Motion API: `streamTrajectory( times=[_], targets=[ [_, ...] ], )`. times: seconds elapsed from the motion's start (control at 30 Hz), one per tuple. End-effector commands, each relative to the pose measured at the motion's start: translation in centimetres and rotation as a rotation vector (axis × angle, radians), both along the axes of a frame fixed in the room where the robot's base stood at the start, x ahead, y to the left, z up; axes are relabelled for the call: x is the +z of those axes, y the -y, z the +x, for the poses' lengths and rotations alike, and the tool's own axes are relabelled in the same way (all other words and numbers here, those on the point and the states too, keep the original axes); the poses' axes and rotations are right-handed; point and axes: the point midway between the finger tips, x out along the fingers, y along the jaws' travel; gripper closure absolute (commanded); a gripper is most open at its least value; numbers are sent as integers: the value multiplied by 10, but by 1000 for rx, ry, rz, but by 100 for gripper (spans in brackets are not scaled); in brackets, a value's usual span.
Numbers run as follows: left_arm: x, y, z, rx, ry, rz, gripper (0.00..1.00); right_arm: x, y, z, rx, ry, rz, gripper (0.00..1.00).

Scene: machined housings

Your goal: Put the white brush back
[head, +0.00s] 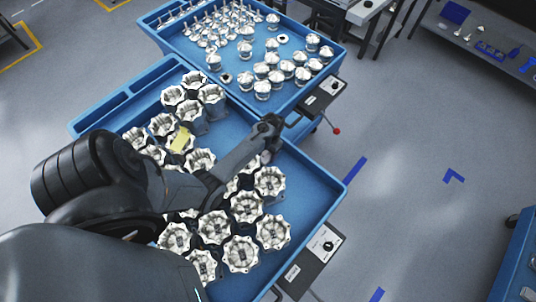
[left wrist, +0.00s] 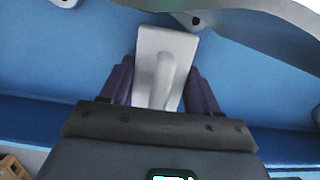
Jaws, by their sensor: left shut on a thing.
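The white brush (left wrist: 160,55) is between the two dark fingers of my left gripper (left wrist: 158,88) in the left wrist view. The gripper is shut on it. A flat, pale, widened part of the brush extends beyond the fingertips, over a blue surface. In the head view my left gripper (head: 270,124) is at the far edge of the near blue tray (head: 310,170), close to where it meets the second tray. I cannot make out the brush clearly there. My right gripper is not in view.
Many silver housings (head: 246,207) fill the near tray, with a yellow item (head: 181,139) among them. The far blue tray (head: 176,42) holds smaller metal parts. A control box (head: 322,97) with a red knob sits beside the trays. The near tray's right corner is bare.

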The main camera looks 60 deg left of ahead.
Motion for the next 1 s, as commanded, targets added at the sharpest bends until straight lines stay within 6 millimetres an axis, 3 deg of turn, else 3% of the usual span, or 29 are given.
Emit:
streamTrajectory(
  times=[0.43,0.47,0.6,1.0],
  targets=[
    [-4,0,0,0,0,0,67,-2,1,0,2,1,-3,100],
    [-4,0,0,0,1,0,36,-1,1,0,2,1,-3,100],
    [-4,0,0,0,1,0,14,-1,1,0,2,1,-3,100],
    [2,0,1,0,2,1,13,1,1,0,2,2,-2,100]
  ],
)
